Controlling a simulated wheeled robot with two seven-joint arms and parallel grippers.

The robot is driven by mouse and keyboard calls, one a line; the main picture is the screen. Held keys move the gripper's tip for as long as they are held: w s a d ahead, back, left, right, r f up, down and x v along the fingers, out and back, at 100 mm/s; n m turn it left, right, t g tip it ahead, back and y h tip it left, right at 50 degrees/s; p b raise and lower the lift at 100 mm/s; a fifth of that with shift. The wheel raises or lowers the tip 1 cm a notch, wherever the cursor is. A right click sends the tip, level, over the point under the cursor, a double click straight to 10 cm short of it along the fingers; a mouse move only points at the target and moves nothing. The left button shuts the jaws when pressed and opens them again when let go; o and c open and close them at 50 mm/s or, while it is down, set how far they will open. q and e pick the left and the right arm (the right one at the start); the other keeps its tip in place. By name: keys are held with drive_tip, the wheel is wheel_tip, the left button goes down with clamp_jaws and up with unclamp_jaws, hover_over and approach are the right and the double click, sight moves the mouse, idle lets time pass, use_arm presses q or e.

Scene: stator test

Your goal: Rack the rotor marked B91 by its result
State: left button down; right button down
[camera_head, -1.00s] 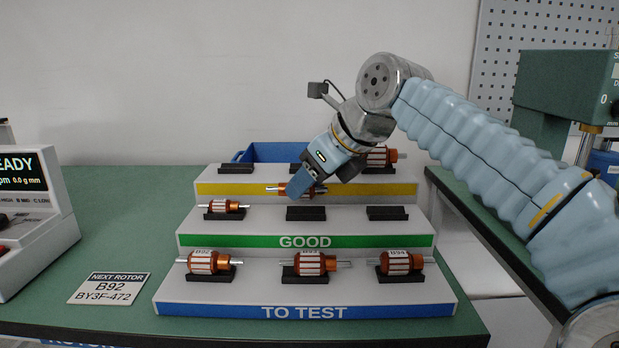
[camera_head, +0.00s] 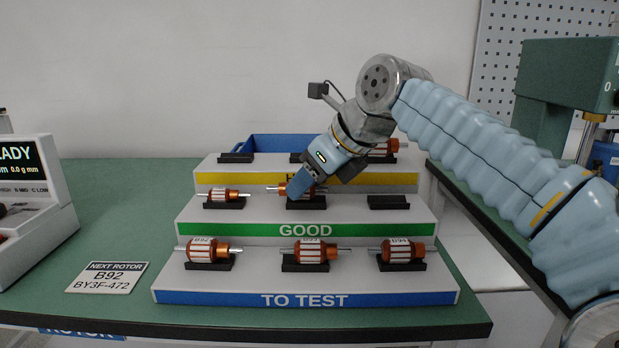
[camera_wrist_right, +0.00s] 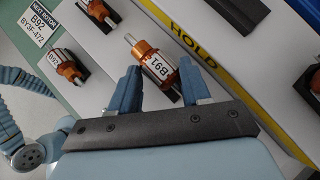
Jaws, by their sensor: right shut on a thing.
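My right gripper (camera_head: 302,190) is shut on the rotor marked B91 (camera_wrist_right: 158,68), which has a copper winding and a white label. In the head view the rotor (camera_head: 283,190) is partly hidden by the fingers. It is level, at the middle cradle (camera_head: 306,205) of the GOOD tier (camera_head: 250,229); I cannot tell whether it touches the cradle. In the right wrist view the fingers are on either side of it. A smaller rotor (camera_head: 224,195) lies in the left GOOD cradle, and the right GOOD cradle (camera_head: 389,202) is empty. My left gripper is not in view.
The TO TEST tier (camera_head: 220,297) holds rotors B92 (camera_head: 203,250), B93 (camera_head: 309,250) and B94 (camera_head: 396,249). The HOLD tier (camera_head: 225,179) has a rotor (camera_head: 384,147) at right and an empty left cradle (camera_head: 236,157). A NEXT ROTOR card (camera_head: 107,277) reads B92. A tester (camera_head: 35,220) stands left.

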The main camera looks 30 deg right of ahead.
drive_tip(key=shift+f, duration=0.25)
idle(0.5)
drive_tip(key=shift+c, duration=2.3)
unclamp_jaws()
drive_tip(key=p+v, duration=0.3)
drive_tip(key=v, duration=1.1)
drive_tip(key=shift+a, duration=0.1)
drive_tip(key=shift+f, duration=0.1)
